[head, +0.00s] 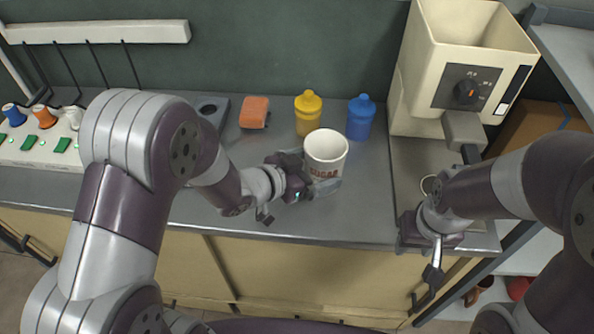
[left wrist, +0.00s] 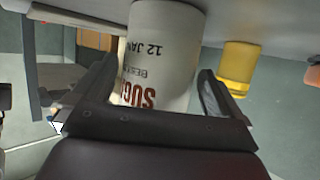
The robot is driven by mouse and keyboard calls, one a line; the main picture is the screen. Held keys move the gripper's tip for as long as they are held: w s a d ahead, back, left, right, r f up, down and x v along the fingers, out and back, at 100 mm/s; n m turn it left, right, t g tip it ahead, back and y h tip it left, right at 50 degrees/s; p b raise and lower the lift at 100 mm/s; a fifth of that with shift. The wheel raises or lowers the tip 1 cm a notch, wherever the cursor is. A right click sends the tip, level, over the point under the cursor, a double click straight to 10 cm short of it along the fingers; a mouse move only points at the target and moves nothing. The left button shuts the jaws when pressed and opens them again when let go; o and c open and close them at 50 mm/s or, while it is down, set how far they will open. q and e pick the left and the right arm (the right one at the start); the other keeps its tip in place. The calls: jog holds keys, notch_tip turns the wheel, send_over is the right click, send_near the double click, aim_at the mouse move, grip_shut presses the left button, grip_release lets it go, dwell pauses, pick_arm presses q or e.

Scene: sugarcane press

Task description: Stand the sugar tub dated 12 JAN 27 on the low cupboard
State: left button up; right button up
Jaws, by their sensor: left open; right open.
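A white sugar tub (head: 324,158) with an open top stands upright on the grey worktop (head: 330,220), in front of the yellow and blue bottles. In the left wrist view the tub (left wrist: 165,50) appears upside down, with "SUGAR" and "12 JAN" readable; the year is not legible. My left gripper (head: 312,180) is open, its fingers on either side of the tub, without a visible grip. My right gripper (head: 432,265) is open and empty at the worktop's front edge, below the press. I cannot identify the low cupboard for sure in these views.
A yellow bottle (head: 308,115) and a blue bottle (head: 361,118) stand close behind the tub. An orange block (head: 254,112) lies to their left. A cream machine (head: 460,60) with a dial stands at right. Pale shelves (head: 545,255) are at lower right. The worktop's front middle is clear.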

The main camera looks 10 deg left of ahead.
pick_arm(q)
jog(key=p+v, duration=0.2)
jog(key=v, duration=0.9)
jog(key=a+n+y, duration=0.1)
jog(key=a+y, duration=0.1)
jog(key=w+a+f+n+y, duration=0.1)
jog(key=a+y, duration=0.1)
jog(key=a, duration=0.1)
jog(key=w+a+f+n+y, duration=0.1)
jog(key=a+y, duration=0.1)
jog(key=shift+w+a+f+n+g+y, duration=0.2)
jog(key=shift+a+n+g+y, duration=0.1)
jog(key=shift+a+y, duration=0.1)
jog(key=s+a+n+g+y, duration=0.1)
jog(key=s+a+f+n+g+y, duration=0.1)
jog(key=shift+a, duration=0.3)
jog(key=s, duration=0.1)
jog(key=s+n+g, duration=0.1)
jog(key=s+g+y, duration=0.1)
jog(key=shift+s+a+f+n, duration=0.1)
jog(key=shift+s+a+n, duration=0.1)
jog(key=shift+a+n, duration=0.15)
jog(key=s+g, duration=0.1)
jog(key=s+d+n+g, duration=0.1)
jog(key=s, duration=0.1)
jog(key=s+g, duration=0.1)
jog(key=s, duration=0.1)
jog(key=shift+s+d+n, duration=0.1)
jog(key=shift+d+n, duration=0.25)
